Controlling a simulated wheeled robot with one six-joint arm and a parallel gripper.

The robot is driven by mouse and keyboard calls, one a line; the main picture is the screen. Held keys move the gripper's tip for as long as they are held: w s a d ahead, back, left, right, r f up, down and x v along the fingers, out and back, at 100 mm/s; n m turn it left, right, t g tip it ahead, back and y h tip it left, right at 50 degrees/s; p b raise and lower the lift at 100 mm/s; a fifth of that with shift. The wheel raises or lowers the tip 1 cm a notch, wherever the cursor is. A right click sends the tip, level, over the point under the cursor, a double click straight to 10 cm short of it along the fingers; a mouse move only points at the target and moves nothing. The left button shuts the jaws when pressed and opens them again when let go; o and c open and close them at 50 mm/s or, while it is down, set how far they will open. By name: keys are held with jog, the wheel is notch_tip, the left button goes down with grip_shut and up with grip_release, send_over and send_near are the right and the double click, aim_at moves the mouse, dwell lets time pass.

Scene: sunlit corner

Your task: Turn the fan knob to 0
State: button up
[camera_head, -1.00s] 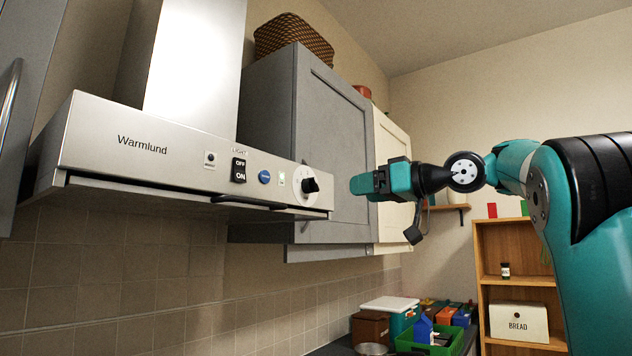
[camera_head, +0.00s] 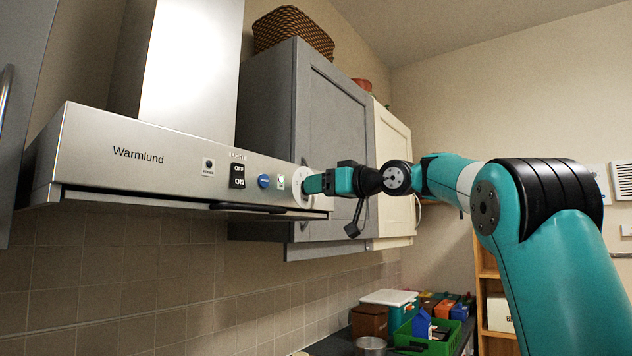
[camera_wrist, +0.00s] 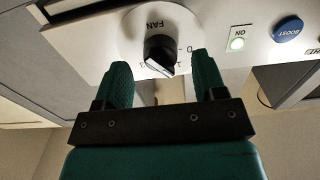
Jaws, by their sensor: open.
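The fan knob (camera_wrist: 160,52) is a black pointer knob on a round white dial marked FAN (camera_wrist: 152,24) in the wrist view. Its pointer is at the lower edge, past the 1 mark and away from the 0. My gripper (camera_wrist: 165,72) is open, with one teal finger on each side of the knob's lower part. I cannot tell whether either finger touches it. In the head view my gripper (camera_head: 311,185) is at the right end of the steel hood (camera_head: 138,157) and hides the knob; part of the white dial (camera_head: 303,176) shows.
Beside the dial are a lit green ON indicator (camera_wrist: 237,40) and a blue BOOST button (camera_wrist: 287,28). The light switch (camera_head: 238,176) is farther left. A grey cabinet (camera_head: 335,130) stands close behind my gripper. Boxes and a green crate (camera_head: 440,338) are on the counter below.

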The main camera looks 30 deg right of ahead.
jog(key=shift+x, duration=1)
jog(key=c, duration=0.9)
jog(key=shift+n, duration=0.3)
jog(key=n+b, duration=0.2)
jog(key=n, duration=0.1)
jog(key=shift+d+f, duration=0.1)
jog(key=n+b, duration=0.2)
jog(key=n, duration=0.3)
jog(key=shift+n, duration=0.3)
